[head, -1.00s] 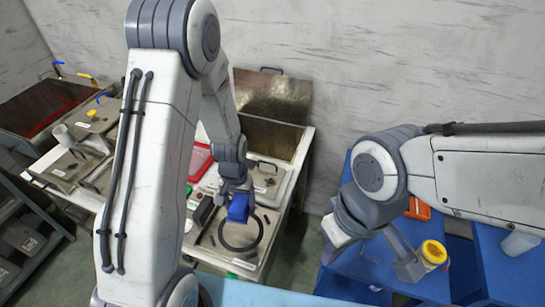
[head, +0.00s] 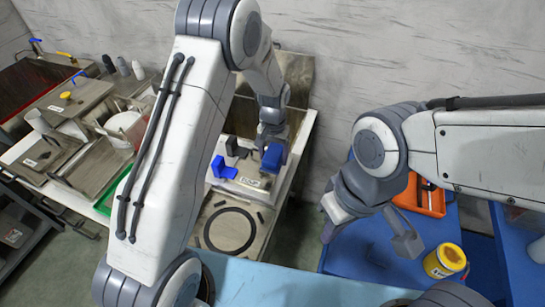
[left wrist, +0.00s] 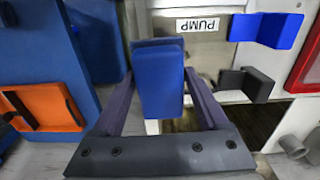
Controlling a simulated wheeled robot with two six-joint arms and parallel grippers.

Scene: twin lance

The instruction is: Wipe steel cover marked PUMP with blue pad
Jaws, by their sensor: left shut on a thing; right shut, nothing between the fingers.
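The blue pad (head: 273,158) is in my left gripper (head: 272,140), above the bench by the back wall. In the left wrist view the pad (left wrist: 162,85) sits between the two fingers, which are shut on it. The steel cover (left wrist: 205,50) lies beyond the pad, with a PUMP label (left wrist: 198,25); the label also shows in the head view (head: 250,181). The pad hides part of the cover, and I cannot tell whether they touch. My right gripper (head: 405,243) is shut and empty above the blue table on the right.
A blue bracket (head: 223,168) and a black bracket (head: 235,147) stand beside the pad. A black ring (head: 230,229) lies on the nearer steel plate. An orange tray (head: 420,197) and a yellow container (head: 445,261) are at right. More lidded tanks stand at left.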

